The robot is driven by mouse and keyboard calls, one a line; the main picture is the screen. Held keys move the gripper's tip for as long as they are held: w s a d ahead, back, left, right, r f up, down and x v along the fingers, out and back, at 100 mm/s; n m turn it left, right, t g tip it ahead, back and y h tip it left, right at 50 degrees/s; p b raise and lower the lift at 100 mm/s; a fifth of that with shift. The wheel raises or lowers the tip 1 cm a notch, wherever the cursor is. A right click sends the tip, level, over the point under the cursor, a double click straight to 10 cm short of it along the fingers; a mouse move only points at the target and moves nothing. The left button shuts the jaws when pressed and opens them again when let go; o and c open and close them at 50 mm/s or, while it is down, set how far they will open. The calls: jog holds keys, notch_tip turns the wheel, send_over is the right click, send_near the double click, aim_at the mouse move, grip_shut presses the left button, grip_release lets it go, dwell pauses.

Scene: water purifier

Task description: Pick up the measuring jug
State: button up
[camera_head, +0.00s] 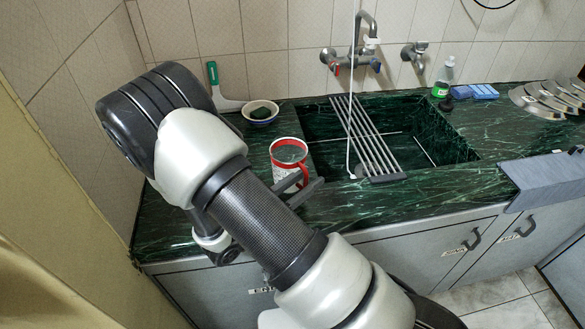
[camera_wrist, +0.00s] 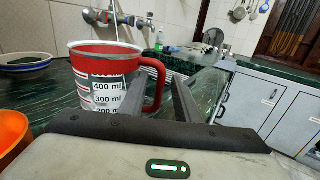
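The measuring jug (camera_head: 289,152) has a red rim and red handle and stands upright on the green marble counter, left of the sink. In the wrist view the jug (camera_wrist: 97,82) shows a white scale with ml marks, and its handle points right. My gripper (camera_head: 306,182) is at the handle side of the jug, low over the counter. In the wrist view its two dark fingers (camera_wrist: 163,90) stand apart, with the handle between them in the picture. I cannot tell whether either finger touches the handle. The arm covers part of the counter left of the jug.
A bowl (camera_head: 261,111) with something dark green inside stands behind the jug. The sink (camera_head: 430,130) with a metal rack (camera_head: 362,135) is to the right. An orange container (camera_wrist: 12,132) is at the wrist view's left edge. A bottle (camera_head: 443,78) and blue sponges (camera_head: 480,91) stand at the back.

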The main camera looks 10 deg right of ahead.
grip_shut()
jog(key=shift+r, duration=0.1)
